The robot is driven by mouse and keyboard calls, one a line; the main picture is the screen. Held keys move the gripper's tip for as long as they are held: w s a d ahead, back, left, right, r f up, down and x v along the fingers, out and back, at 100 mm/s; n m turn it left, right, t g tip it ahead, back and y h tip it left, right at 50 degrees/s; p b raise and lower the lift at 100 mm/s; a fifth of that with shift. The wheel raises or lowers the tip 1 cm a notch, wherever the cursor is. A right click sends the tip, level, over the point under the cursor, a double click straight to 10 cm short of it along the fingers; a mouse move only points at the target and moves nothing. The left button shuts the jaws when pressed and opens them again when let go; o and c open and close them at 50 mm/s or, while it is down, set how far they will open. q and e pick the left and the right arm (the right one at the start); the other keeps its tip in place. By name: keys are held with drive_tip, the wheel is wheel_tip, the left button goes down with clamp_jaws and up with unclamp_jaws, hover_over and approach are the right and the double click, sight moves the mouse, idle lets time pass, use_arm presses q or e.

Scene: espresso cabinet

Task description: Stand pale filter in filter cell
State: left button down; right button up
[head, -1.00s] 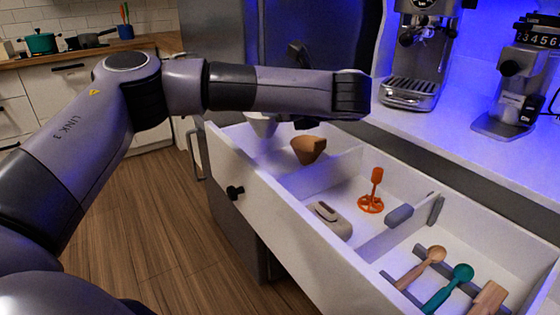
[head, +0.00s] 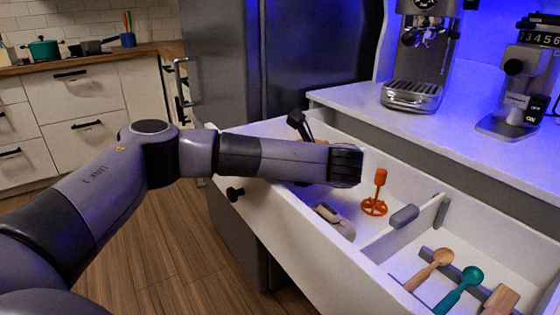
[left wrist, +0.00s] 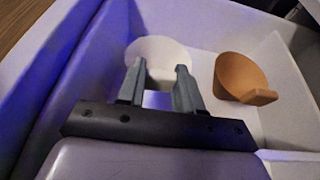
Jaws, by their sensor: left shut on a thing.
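The pale filter (left wrist: 165,50) is a white cone in the left wrist view, at the far side of my left gripper (left wrist: 159,82). The gripper's two grey fingers are shut on the filter's near side. The brown filter (left wrist: 238,76) stands just right of it, apart from the fingers, in the same white cell (left wrist: 204,60). I cannot tell whether the pale filter touches the cell floor. In the head view my left arm hides the pale filter, the gripper fingers and most of the brown filter. My right gripper is not in view.
In the drawer's middle cell are an orange tool (head: 376,192) and a beige item (head: 335,220). A grey block (head: 404,216) sits at the divider. Wooden and teal spoons (head: 459,288) lie at the right. The counter (head: 400,120) with the espresso machine (head: 416,60) is behind.

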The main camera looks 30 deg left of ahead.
use_arm(q)
drive_tip(key=shift+f, duration=0.1)
drive_tip(key=c, duration=0.7)
unclamp_jaws()
drive_tip(key=shift+c, duration=0.2)
drive_tip(key=shift+r, duration=0.2)
drive_tip(key=shift+d+r+p, duration=0.3)
drive_tip(key=shift+d+p, duration=0.15)
drive_tip(key=p+v, duration=0.2)
drive_tip(key=v, duration=0.2)
drive_tip(key=shift+s+d+r+p, duration=0.2)
drive_tip(key=shift+d+p, duration=0.05)
drive_tip(key=shift+p, duration=0.05)
drive_tip(key=shift+f+p+v, duration=0.15)
drive_tip(key=shift+p+v, duration=0.05)
drive_tip(key=shift+v, duration=1.35)
drive_tip(key=shift+f+p+v, duration=0.1)
drive_tip(key=shift+p+v, duration=0.1)
drive_tip(key=shift+v, duration=1.4)
drive_tip(key=shift+s+d+f, duration=0.1)
drive_tip(key=shift+d, duration=0.05)
